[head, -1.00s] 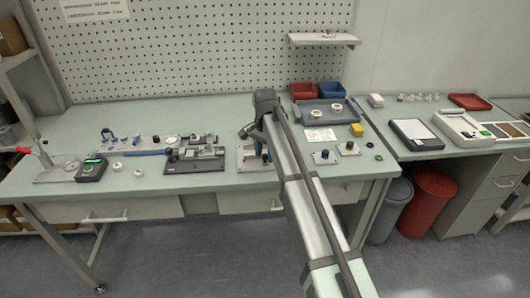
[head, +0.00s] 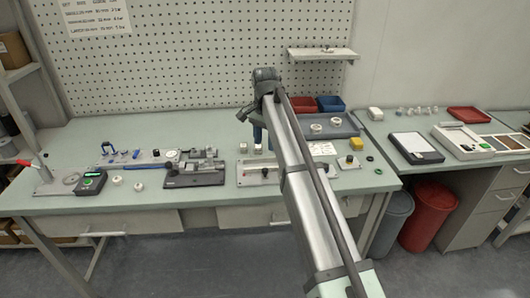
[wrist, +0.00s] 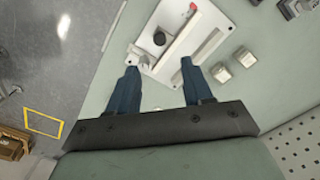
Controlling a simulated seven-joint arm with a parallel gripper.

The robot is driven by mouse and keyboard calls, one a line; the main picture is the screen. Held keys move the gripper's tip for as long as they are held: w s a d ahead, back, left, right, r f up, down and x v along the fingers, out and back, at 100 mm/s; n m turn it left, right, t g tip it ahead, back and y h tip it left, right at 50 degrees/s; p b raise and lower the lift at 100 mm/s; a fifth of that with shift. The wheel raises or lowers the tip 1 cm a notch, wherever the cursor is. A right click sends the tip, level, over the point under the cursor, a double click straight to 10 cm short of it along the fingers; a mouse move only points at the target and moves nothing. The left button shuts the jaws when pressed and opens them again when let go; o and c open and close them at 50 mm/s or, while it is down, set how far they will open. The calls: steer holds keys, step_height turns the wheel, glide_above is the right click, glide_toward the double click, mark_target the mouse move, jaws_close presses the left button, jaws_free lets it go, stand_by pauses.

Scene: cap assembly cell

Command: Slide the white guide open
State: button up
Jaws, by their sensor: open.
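The white guide appears to be part of the pale fixture plate (head: 246,179) on the bench, left of my arm. I cannot tell how far the guide is slid. My gripper (wrist: 160,75) is open and empty, with its blue fingers apart at the plate's near edge in the picture. A white block (wrist: 141,62) shows close to the left finger; contact cannot be told. In the head view the arm partly hides the fixture.
Two small pale blocks (wrist: 233,65) sit right of the fingers in the wrist view.

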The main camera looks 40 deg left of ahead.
steer(key=shift+r, duration=1.35)
